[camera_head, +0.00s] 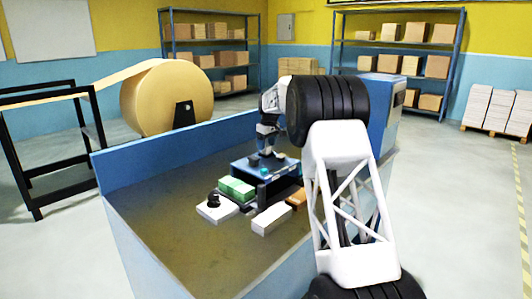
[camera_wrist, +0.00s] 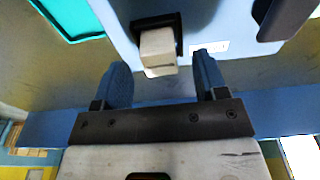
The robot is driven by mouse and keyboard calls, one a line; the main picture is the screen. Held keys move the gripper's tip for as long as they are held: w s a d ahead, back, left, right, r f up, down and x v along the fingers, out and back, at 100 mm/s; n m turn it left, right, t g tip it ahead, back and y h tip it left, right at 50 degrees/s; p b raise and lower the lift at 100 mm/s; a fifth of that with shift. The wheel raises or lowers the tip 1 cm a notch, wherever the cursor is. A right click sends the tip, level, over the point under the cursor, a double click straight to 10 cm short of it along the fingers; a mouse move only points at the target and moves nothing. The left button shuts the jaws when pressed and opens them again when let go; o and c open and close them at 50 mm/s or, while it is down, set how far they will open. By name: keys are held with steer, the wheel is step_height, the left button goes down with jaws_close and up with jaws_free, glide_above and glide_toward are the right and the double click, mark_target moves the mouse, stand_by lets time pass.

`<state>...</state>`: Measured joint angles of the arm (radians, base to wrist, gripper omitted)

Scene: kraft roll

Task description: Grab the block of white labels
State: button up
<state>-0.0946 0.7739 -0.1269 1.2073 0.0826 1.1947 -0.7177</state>
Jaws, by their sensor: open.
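My gripper (camera_head: 267,150) is above the blue stand (camera_head: 244,170) on the workbench. In the wrist view its two dark blue fingers (camera_wrist: 160,63) are apart, with nothing clamped between them. A small off-white block (camera_wrist: 158,58) shows beyond and between the fingertips, in a black holder (camera_wrist: 158,20) on a pale blue surface. I cannot tell whether it is the block of white labels. In the head view a long white block (camera_head: 271,220) lies on the bench in front of the stand, apart from my gripper.
A green box (camera_head: 236,188), a white box (camera_head: 214,212) with a black object on it and a brown block (camera_head: 297,198) sit around the stand. A low blue wall (camera_head: 190,140) runs along the bench's back. The bench's left front is clear. A large kraft roll (camera_head: 160,97) stands behind.

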steer(key=shift+a+f, duration=0.1)
steer(key=shift+f, duration=0.7)
steer(key=c, duration=1)
steer(key=shift+r, duration=0.1)
steer(key=shift+w+r, duration=0.1)
steer(key=shift+r, duration=1.65)
steer(key=shift+s+d+r, duration=0.25)
steer(key=shift+s+d, duration=0.05)
steer(key=shift+s, duration=2.35)
steer(key=shift+s+d+r, duration=0.2)
steer(key=shift+s+d, duration=0.05)
steer(key=shift+s, duration=2.4)
steer(key=shift+s+d+r, duration=0.25)
steer(key=shift+s+d, duration=0.05)
steer(key=shift+s, duration=2.35)
steer(key=shift+s+d, duration=0.1)
steer(key=shift+d, duration=0.05)
